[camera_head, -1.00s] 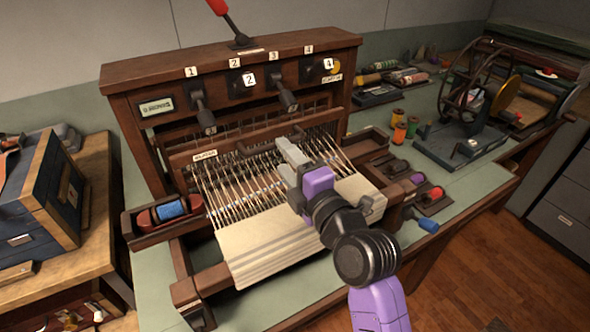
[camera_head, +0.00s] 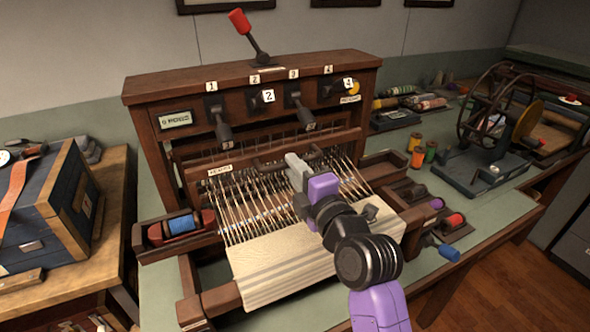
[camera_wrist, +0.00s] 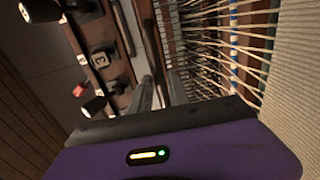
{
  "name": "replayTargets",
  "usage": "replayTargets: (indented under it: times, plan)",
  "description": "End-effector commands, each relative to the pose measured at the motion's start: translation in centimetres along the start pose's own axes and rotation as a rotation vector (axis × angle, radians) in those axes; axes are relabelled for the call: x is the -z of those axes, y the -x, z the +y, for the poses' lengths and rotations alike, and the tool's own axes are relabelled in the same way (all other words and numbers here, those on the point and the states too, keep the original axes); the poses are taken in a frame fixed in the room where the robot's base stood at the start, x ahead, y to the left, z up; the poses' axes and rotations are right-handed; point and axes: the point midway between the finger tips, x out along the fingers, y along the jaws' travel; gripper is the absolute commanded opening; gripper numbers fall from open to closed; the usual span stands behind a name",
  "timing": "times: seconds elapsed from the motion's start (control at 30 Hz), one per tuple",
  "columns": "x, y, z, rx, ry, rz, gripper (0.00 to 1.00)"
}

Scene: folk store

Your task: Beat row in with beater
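A wooden table loom stands in front of me. Its beater (camera_head: 238,168) is a dark wooden bar with a pale label at the left end and a raised grip bar (camera_head: 270,165). Warp threads (camera_head: 245,205) run from it to the cream woven cloth (camera_head: 285,262). My gripper (camera_head: 295,165) is at the middle of the beater, close against its grip bar. In the wrist view its two grey fingers (camera_wrist: 160,92) show a narrow gap beside a dark bar. I cannot tell whether the grip bar is between them or touched.
A red-handled lever (camera_head: 240,22) rises from the loom's top, with black levers (camera_head: 222,130) below. A blue-wound shuttle (camera_head: 180,224) lies in the left tray. Bobbins (camera_head: 417,158) and a wheeled winder (camera_head: 490,120) stand right. A blue chest (camera_head: 60,205) is at left.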

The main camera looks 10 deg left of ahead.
Motion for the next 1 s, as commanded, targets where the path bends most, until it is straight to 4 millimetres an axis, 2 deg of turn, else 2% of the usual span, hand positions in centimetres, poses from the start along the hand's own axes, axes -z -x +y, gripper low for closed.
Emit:
replayTargets:
  times: [0.03, 0.1, 0.47, 1.0]
  plan:
    - [0.0, 0.0, 0.0, 0.0, 0.0, 0.0, 0.1]
    - [0.0, 0.0, 0.0, 0.0, 0.0, 0.0, 0.0]
    - [0.0, 0.1, -0.1, 0.0, 0.0, 0.0, 0.0]
    - [0.0, 4.3, -0.2, 0.003, -0.001, 0.0, 0.0]
